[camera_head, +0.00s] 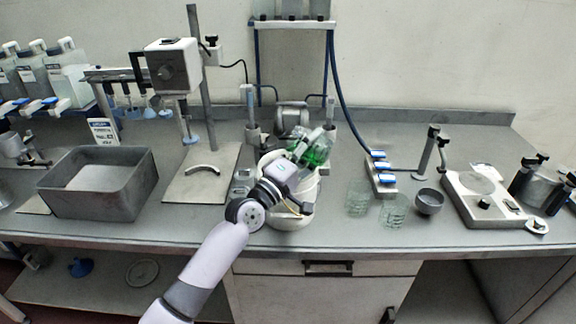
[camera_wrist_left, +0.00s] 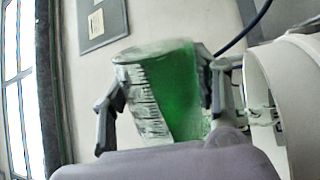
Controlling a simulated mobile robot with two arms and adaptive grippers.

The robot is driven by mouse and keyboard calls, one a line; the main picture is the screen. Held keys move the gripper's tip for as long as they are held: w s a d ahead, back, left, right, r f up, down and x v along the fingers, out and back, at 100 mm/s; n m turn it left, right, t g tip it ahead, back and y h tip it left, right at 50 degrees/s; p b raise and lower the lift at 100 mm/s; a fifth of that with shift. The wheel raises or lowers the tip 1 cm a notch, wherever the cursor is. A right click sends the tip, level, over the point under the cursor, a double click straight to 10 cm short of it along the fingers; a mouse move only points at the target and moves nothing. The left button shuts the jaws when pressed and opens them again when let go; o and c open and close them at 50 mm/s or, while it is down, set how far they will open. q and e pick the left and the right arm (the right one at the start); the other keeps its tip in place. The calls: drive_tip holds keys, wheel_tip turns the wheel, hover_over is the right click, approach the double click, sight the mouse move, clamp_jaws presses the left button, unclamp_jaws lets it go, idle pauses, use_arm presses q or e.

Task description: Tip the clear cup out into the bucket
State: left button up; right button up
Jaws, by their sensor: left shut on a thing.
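My left gripper (camera_head: 311,140) is shut on the clear cup (camera_head: 315,153), which has green content and a graduated wall. The cup also shows between the two fingers in the left wrist view (camera_wrist_left: 165,90). The green lies along one side of it behind a slanting edge, so the cup looks tilted. The white bucket (camera_head: 302,212) stands on the bench below the gripper and cup, partly hidden by my wrist. Its pale rim and wall (camera_wrist_left: 294,75) show at the right of the wrist view, beside the cup. My right gripper is not in view.
A grey bin (camera_head: 98,205) and a stand with a motor head (camera_head: 172,66) are at left. A balance-like device (camera_head: 484,203) sits at right. The bench front edge is near.

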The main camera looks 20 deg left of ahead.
sight(294, 134)
use_arm(q)
drive_tip(key=shift+w+a+r+n+t+y+p, duration=0.1)
drive_tip(key=shift+a+r+n+t+y+p, duration=0.25)
drive_tip(key=shift+n, duration=0.55)
drive_tip(key=shift+a+r+n+t+y+p, duration=0.15)
drive_tip(key=shift+r+n+p, duration=0.25)
drive_tip(key=shift+n, duration=0.5)
drive_tip(key=shift+w+a+f+n+t+y, duration=0.15)
drive_tip(key=shift+f+n+y, duration=0.1)
drive_tip(key=shift+n, duration=0.35)
drive_tip(key=shift+s+a+f+n+t+y, duration=0.15)
drive_tip(key=shift+f+n, duration=0.1)
drive_tip(key=shift+n, duration=0.35)
idle(0.3)
drive_tip(key=shift+w+a+r+n+y, duration=0.2)
drive_tip(key=shift+n+y, duration=0.1)
drive_tip(key=shift+n, duration=0.4)
